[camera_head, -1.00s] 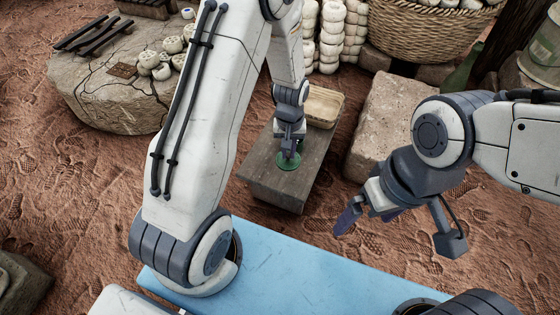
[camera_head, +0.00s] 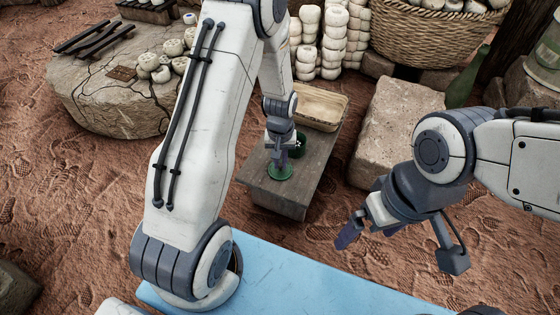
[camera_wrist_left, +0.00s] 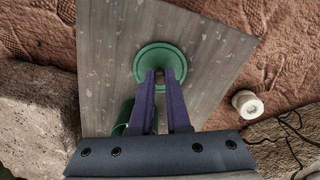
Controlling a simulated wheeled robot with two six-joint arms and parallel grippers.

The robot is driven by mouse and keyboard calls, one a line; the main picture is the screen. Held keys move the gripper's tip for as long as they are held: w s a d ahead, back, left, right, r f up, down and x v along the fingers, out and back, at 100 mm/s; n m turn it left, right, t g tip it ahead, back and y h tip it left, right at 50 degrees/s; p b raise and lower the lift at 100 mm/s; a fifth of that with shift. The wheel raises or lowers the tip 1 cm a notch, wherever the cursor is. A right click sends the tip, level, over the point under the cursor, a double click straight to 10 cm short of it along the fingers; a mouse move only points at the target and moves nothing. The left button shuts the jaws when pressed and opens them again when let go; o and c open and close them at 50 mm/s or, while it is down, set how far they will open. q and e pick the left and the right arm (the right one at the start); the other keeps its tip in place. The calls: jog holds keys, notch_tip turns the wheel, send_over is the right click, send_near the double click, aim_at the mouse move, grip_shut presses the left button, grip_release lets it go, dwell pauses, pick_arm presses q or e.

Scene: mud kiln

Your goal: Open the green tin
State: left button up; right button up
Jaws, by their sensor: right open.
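The green tin (camera_head: 300,142) stands on a grey wooden board or bench top (camera_head: 292,205), its top uncovered and partly hidden by my left gripper. It also shows at the lower left of the fingers in the left wrist view (camera_wrist_left: 122,118). The round green lid (camera_head: 280,173) is off the tin, on its nearer left side. My left gripper (camera_head: 281,161) points down at the lid, its fingers closed around the middle of it (camera_wrist_left: 160,72). I cannot tell whether the lid touches the wood. My right gripper (camera_head: 364,234) is open and empty, to the right of the bench.
A shallow wooden tray (camera_head: 318,106) sits at the bench's far end. A pale stone block (camera_head: 395,125) stands to the right. A round stone slab (camera_head: 105,105) with small pots is at the left. A wicker basket (camera_head: 425,30) stands behind. The bench's near end is bare.

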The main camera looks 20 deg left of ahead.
aim_at(281, 165)
pick_arm(q)
jog(key=o, duration=0.4)
jog(key=shift+o, duration=0.2)
jog(key=s+d+r+m+p, duration=0.1)
jog(key=d+r+p, duration=0.25)
jog(key=r, duration=0.55)
jog(key=s+d+r+m+p, duration=0.15)
jog(key=r+p, duration=0.25)
jog(key=r, duration=0.5)
jog(key=s+d+r+m, duration=0.3)
jog(key=s+r, duration=0.1)
jog(key=s, duration=0.3)
jog(key=s+d+r+m+h, duration=0.1)
jog(key=s+d+r+m, duration=0.25)
jog(key=s, duration=0.35)
jog(key=s+d+r+m, duration=0.2)
jog(key=s+d+r, duration=0.2)
jog(key=s, duration=0.2)
notch_tip(281, 165, up, 44)
jog(key=p, duration=4.4)
jog(key=shift+s+a, duration=0.25)
